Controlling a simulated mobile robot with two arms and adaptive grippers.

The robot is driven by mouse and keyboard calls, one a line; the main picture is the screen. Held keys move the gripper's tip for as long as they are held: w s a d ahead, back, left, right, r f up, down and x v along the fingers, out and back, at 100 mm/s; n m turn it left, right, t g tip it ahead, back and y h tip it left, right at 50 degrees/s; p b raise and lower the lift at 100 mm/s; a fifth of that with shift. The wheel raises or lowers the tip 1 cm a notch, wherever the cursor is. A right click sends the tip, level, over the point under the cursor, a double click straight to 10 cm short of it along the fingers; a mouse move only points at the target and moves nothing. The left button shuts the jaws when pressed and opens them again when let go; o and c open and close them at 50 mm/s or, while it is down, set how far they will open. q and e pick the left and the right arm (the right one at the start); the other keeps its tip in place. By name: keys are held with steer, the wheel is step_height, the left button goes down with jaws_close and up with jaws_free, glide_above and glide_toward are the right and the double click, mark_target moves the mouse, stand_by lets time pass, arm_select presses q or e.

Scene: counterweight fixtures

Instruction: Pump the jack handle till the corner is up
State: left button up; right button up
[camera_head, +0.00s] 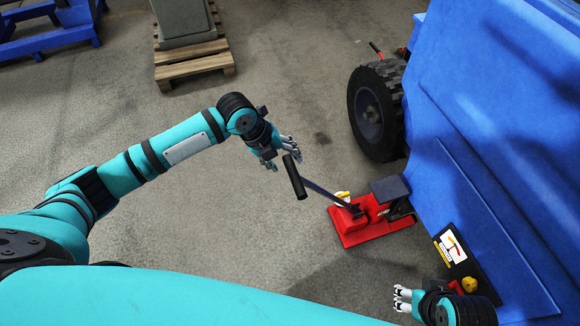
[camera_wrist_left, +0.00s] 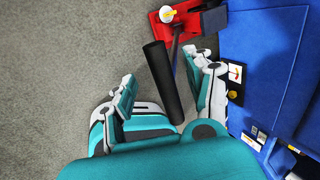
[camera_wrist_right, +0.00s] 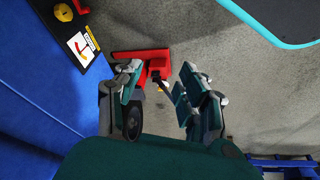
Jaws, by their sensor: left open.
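The red jack (camera_head: 358,238) lies on the floor against the blue machine (camera_head: 480,130), its dark lifting pad (camera_head: 390,188) beside the machine's side. The jack handle (camera_head: 294,177) has a black grip and points up and left from the jack. My left gripper (camera_head: 278,160) is open just left of the grip. In the left wrist view the grip (camera_wrist_left: 163,85) appears between the parted fingers; I cannot tell whether they touch it. My right gripper (camera_head: 402,299) is open and empty near the machine. The jack's red base (camera_wrist_right: 139,55) shows beyond its fingers in the right wrist view.
A black wheel (camera_head: 377,110) stands behind the jack. A grey block on a wooden pallet (camera_head: 195,68) is at the back. The floor left of the jack is clear.

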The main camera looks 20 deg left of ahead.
mark_target(288, 163)
arm_select(q)
steer(key=shift+b+x, duration=0.95)
steer(key=shift+x, duration=1.3)
jaws_close()
